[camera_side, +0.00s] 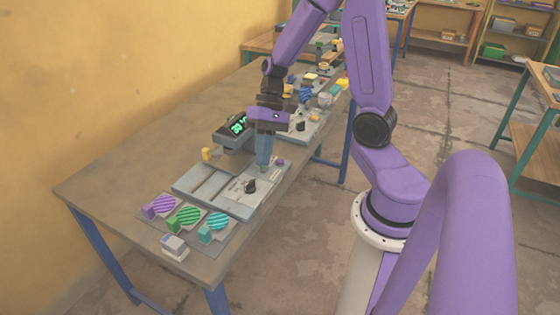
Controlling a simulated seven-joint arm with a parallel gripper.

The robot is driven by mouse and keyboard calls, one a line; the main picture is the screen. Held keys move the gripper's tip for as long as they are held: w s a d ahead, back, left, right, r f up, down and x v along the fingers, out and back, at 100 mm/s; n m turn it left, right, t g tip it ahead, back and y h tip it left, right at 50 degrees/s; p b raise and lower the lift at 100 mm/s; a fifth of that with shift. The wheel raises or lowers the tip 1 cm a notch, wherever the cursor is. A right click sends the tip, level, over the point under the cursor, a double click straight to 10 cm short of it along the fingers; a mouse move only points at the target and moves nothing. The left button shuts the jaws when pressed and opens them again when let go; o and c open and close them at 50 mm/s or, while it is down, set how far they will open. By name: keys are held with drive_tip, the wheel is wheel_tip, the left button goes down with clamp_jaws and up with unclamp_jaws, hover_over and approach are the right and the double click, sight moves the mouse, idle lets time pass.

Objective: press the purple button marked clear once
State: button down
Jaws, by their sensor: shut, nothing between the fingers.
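A small purple button (280,162) sits near the right edge of the grey press panel (215,190) on the workbench. Its marking is too small to read. My gripper (263,167) points down with its fingers together and nothing between them. Its fingertips are over the panel, just left of the purple button and apart from it in the picture. A bit of green shows right at the fingertips. I cannot tell whether the fingertips touch the panel. A black knob (250,186) stands on the panel, below and left of the fingertips.
A dark display with green digits (238,125) stands behind the panel. Purple, green and teal striped pieces (188,216) lie on a mat at the front, near a grey-white block (174,245). More items clutter the bench's far end.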

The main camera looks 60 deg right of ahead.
drive_tip(key=w+d+f+m+t+y, duration=0.1)
drive_tip(key=w+d+m+t, duration=0.15)
drive_tip(key=d+m, duration=0.2)
drive_tip(key=w+d+f+m+t, duration=0.1)
drive_tip(key=w+d+f+m, duration=0.15)
drive_tip(key=d, duration=0.25)
drive_tip(key=m+t+h, duration=0.1)
drive_tip(key=m+t, duration=0.4)
drive_tip(key=m, duration=0.2)
hover_over(283, 160)
drive_tip(key=shift+f, duration=0.9)
drive_tip(key=shift+f, duration=4.45)
drive_tip(key=shift+f, duration=0.4)
drive_tip(key=shift+f, duration=0.35)
drive_tip(key=shift+r, duration=0.8)
